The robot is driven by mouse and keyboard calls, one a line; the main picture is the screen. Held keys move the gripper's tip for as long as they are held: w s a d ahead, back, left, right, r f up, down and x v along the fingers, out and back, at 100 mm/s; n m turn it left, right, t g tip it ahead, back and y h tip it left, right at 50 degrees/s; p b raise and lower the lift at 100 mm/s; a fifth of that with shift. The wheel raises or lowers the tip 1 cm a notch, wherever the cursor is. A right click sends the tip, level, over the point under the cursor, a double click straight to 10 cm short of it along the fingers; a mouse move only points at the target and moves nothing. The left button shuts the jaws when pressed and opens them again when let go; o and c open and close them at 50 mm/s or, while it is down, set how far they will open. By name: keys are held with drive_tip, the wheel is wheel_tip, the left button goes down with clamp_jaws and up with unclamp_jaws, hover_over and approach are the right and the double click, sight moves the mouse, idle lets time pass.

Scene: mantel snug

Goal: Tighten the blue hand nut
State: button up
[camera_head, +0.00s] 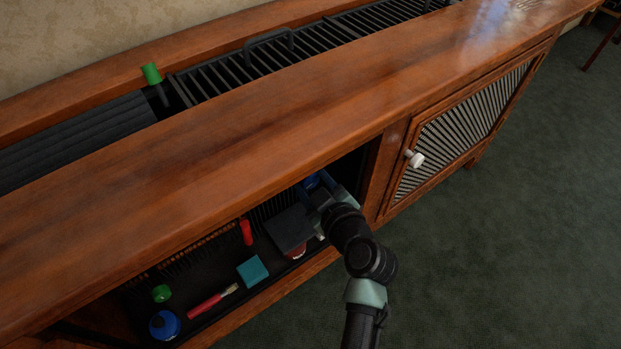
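A blue part (312,181) shows inside the open cabinet bay, just past my gripper (327,190). It looks like the blue hand nut, but it is small and partly hidden. My gripper reaches into the right end of the bay from the front, with its fingers at or close to the blue part. The view does not show whether they touch it or how far apart they are. Another blue round thing (164,324) with a paler top sits at the bay's left end, far from my gripper.
The bay floor holds a green knob (161,293), a red-handled brush (212,300), a teal block (252,270) and a red upright piece (246,232). The wooden cabinet top (240,140) overhangs the bay. A slatted door (460,130) with a white knob (415,159) is at right.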

clamp_jaws()
drive_tip(key=shift+r, duration=0.1)
drive_tip(key=m, duration=0.1)
drive_tip(key=m+g+y+p, duration=0.1)
drive_tip(key=shift+w+d+m+y, duration=0.1)
drive_tip(key=shift+d+m+y, duration=0.05)
drive_tip(key=shift+m+y, duration=0.2)
drive_tip(key=m+g+y+p, duration=0.1)
drive_tip(key=m+g+y, duration=0.1)
drive_tip(key=m, duration=0.1)
drive_tip(key=shift+m, duration=0.35)
drive_tip(key=m+y+b, duration=0.1)
drive_tip(key=m+y, duration=0.1)
drive_tip(key=m, duration=0.1)
drive_tip(key=shift+m+g+y, duration=0.25)
drive_tip(key=shift+m+g, duration=0.15)
drive_tip(key=m+y, duration=0.1)
drive_tip(key=m, duration=0.1)
drive_tip(key=m+y+b, duration=0.1)
drive_tip(key=m, duration=0.1)
drive_tip(key=shift+f+y, duration=0.2)
drive_tip(key=shift+y, duration=0.1)
drive_tip(key=shift+m+b, duration=0.3)
